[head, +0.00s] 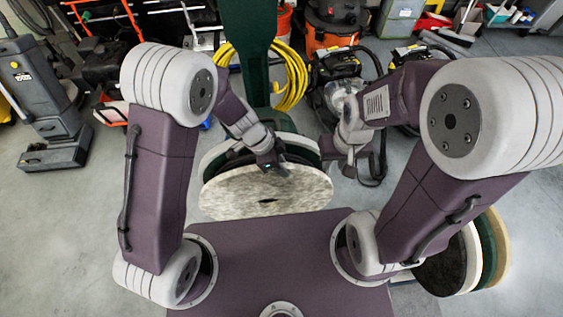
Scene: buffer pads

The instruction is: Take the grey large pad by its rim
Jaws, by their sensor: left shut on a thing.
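The grey large pad (245,197) is a mottled light-grey disc near the middle of the head view, tilted toward me. My left gripper (280,170) is at the upper far part of this pad and is shut on its rim.
Behind the grey pad are a white disc (214,158) and a dark green one (298,146), below a green post (250,50). More pads (472,258) stand at lower right. A yellow hose (292,75) and vacuum machines (338,65) are behind.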

